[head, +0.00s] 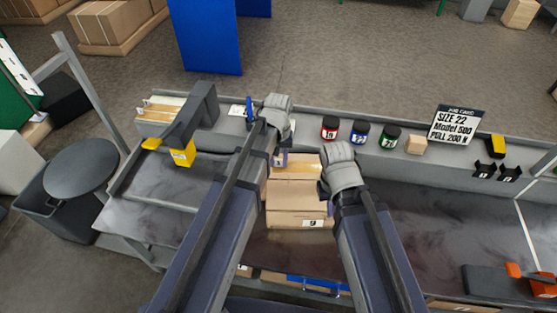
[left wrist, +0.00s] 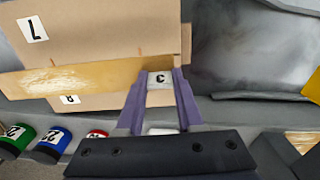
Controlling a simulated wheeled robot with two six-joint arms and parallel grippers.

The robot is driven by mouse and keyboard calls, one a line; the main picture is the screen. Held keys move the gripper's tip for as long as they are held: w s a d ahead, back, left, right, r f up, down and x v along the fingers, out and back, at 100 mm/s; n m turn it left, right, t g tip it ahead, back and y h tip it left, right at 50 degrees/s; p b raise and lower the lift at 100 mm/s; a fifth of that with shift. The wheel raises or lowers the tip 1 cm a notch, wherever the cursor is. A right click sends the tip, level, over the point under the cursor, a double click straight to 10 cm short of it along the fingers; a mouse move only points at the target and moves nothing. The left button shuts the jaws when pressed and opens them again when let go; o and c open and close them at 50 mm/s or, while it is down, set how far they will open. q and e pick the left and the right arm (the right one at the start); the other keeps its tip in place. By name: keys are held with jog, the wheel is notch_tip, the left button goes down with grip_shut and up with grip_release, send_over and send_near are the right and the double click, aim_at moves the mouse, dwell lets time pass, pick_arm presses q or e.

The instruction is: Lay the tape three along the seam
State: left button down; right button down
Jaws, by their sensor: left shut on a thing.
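A cardboard box (head: 297,205) stands on the bench between my two arms, with a glossy tan tape strip (head: 299,172) across its top. In the left wrist view the strip (left wrist: 75,77) runs along the box between the parts labelled 7 and 8. My left gripper (left wrist: 160,85) is shut on a pale tab marked 3 at the strip's end; it shows in the head view (head: 281,160) at the box's far left. I cannot tell whether the strip touches the cardboard all along. My right gripper (head: 323,189) is at the box's right side, its fingers mostly hidden.
A grey dispenser with yellow parts (head: 197,115) is at the left. The bench right of my right arm is largely clear.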

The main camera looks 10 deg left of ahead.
aim_at(279, 180)
pick_arm(q)
jog(key=shift+f+b, duration=3.3)
jog(key=shift+f, duration=0.2)
jog(key=shift+c, duration=2.3)
grip_release()
jog(key=shift+r, duration=0.15)
notch_tip(279, 180, up, 8)
jog(key=p, duration=0.8)
jog(key=shift+f, duration=0.2)
